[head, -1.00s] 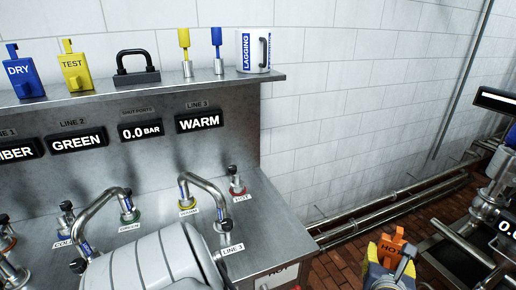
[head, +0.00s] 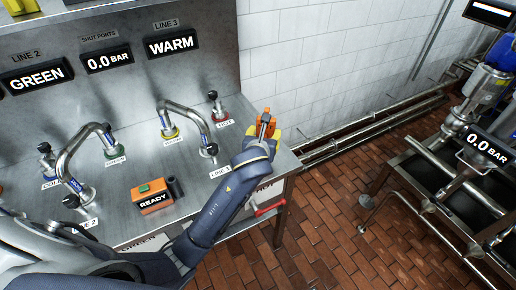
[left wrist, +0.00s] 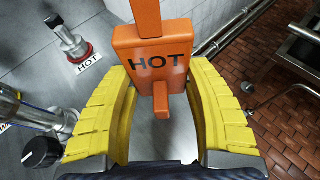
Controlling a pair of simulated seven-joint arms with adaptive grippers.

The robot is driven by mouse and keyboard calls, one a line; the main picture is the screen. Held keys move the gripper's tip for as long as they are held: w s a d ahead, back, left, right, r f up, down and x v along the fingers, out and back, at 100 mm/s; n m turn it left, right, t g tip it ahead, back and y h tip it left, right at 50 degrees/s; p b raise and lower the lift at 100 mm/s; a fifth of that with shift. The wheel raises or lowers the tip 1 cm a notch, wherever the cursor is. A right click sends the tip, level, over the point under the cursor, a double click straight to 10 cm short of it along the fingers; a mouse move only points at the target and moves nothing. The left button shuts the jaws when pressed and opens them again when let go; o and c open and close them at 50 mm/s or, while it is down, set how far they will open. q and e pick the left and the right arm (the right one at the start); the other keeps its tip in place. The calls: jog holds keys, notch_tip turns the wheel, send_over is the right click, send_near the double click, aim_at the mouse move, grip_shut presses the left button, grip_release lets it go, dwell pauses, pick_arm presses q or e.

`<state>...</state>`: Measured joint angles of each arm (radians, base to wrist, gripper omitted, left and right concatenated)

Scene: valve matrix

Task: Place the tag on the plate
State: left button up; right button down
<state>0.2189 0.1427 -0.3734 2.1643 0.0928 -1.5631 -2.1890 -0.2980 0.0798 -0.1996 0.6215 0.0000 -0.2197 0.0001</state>
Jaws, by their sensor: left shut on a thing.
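The orange tag lettered HOT (left wrist: 153,62) is between the yellow fingers of my left gripper (left wrist: 157,88) in the left wrist view. In the head view the tag (head: 265,118) stands upright above the right end of the steel bench, with my left gripper (head: 266,134) shut on it. A small HOT label (head: 224,124) lies by the red-ringed valve (head: 217,106), left of the tag. I cannot tell whether the tag touches the bench. My right gripper is not in view.
A curved pipe (head: 185,108) and black-knobbed valves stand left of my gripper. An orange READY box (head: 153,197) sits on the bench (head: 120,180). A red handle (head: 269,209) juts from the bench front. Brick floor (head: 320,220) lies right of it.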

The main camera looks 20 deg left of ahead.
pick_arm(q)
jog(key=w+f, duration=0.1)
jog(key=w+a+m+h, duration=0.1)
jog(key=w, duration=0.1)
jog(key=shift+a+f, duration=0.1)
jog(key=shift+f, duration=0.3)
notch_tip(320, 180, down, 3)
jog(key=shift+w, duration=0.1)
jog(key=shift+f, duration=0.7)
jog(key=shift+f, duration=0.1)
jog(key=o, duration=1.2)
jog(key=shift+r, duration=0.2)
jog(key=v, duration=1.2)
jog(key=shift+a, duration=0.15)
